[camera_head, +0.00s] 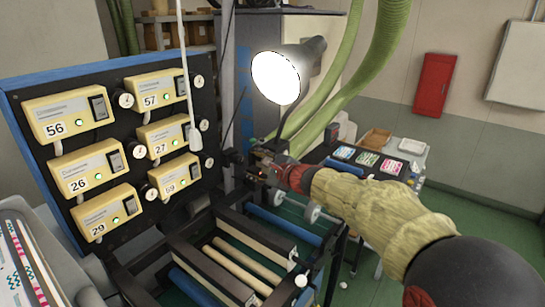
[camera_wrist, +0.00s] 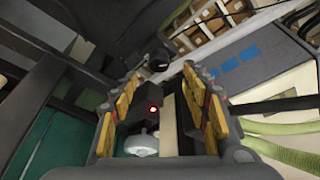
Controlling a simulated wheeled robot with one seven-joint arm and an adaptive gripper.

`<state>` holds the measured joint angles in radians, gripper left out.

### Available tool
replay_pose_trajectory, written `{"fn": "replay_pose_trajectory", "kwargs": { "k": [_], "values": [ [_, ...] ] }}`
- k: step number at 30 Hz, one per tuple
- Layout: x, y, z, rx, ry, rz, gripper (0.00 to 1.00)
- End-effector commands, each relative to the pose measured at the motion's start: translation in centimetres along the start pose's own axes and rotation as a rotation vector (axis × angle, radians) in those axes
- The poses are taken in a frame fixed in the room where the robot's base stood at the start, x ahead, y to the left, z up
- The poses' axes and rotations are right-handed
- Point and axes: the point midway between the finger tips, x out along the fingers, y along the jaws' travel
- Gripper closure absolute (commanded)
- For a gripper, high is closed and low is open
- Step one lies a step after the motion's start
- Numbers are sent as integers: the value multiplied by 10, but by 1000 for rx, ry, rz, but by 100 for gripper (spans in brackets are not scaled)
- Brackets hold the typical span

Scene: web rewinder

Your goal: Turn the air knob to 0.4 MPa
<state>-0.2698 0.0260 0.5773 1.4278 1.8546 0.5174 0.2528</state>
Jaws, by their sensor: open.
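My gripper (camera_head: 258,168) is at the right edge of the black panel, beside a small dark fitting (camera_head: 233,157) on the machine frame. In the wrist view my gripper (camera_wrist: 160,78) is open, its two yellow-and-grey fingers spread apart. Between and beyond them shows a dark block (camera_wrist: 135,112) with a small red light, and a pale rounded part (camera_wrist: 142,142) below it. A dark round part (camera_wrist: 158,60) shows near the fingertips. I cannot tell which of these is the air knob, and no pressure reading is legible.
Yellow numbered boxes (camera_head: 88,170) with small dials fill the panel at left. A lit lamp (camera_head: 277,78) hangs above my gripper. Rollers (camera_head: 240,262) lie below it. Green hoses (camera_head: 345,75) run behind. A table with coloured packets (camera_head: 367,158) stands at right.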

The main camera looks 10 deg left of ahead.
Motion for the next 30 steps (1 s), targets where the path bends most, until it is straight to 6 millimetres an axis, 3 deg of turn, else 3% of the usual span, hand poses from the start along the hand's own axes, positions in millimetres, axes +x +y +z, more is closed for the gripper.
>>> {"fn": "replay_pose_trajectory", "kwargs": {
  "k": [15,30],
  "values": [
    [64,0,-1,0,2,2,54],
    [75,0,-1,-1,3,0,55]
  ]
}}
